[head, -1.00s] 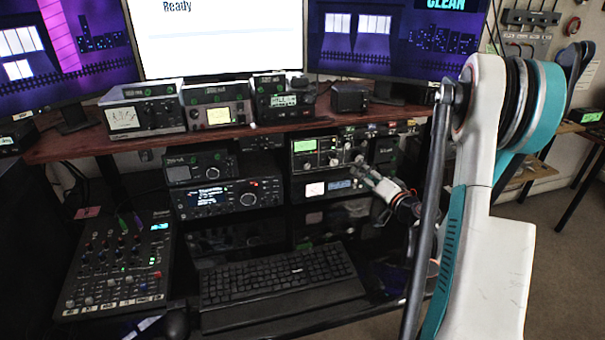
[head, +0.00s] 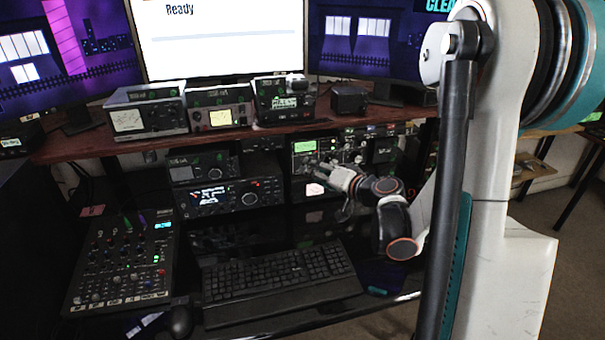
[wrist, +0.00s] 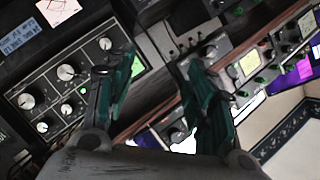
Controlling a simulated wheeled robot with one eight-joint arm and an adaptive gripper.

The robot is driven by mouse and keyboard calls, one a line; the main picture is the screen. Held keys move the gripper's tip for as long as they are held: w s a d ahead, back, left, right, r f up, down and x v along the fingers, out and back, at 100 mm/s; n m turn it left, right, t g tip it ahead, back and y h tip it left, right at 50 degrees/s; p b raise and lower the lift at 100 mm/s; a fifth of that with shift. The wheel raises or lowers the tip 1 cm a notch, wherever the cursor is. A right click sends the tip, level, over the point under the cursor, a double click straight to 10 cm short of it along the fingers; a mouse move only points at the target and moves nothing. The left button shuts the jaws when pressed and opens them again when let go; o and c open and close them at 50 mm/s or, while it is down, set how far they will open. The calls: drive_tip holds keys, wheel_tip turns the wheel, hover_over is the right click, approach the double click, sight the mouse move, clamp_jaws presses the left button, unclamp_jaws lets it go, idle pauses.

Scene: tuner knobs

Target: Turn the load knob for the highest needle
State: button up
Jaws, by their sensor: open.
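A rack unit with a green display and several pale knobs (head: 306,146), probably the tuner, sits under the desk shelf. In the wrist view its dark panel (wrist: 84,70) shows white knobs of different sizes, including a large one (wrist: 65,72). I cannot read which knob is the load knob. A pale meter face (head: 315,189) is just below the panel; a meter face with a red mark also shows in the wrist view (wrist: 58,8), its needle too small to read. My gripper (wrist: 158,75) is open and empty, its fingers beside the panel, touching no knob that I can see.
A radio (head: 228,197) stands left of the tuner. Several meter boxes (head: 145,112) stand on the brown shelf (head: 85,148) above. A keyboard (head: 275,278) and a mixer (head: 120,262) lie below. My arm fills the right side.

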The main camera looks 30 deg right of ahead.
drive_tip(key=shift+n+g+y, duration=0.5)
drive_tip(key=shift+n, duration=0.1)
drive_tip(key=a, duration=0.1)
drive_tip(key=a+r, duration=0.1)
drive_tip(key=a, duration=0.1)
drive_tip(key=s+a, duration=0.1)
drive_tip(key=a, duration=0.1)
drive_tip(key=shift+a+r+p, duration=0.25)
drive_tip(key=shift+r+p, duration=0.05)
idle(0.7)
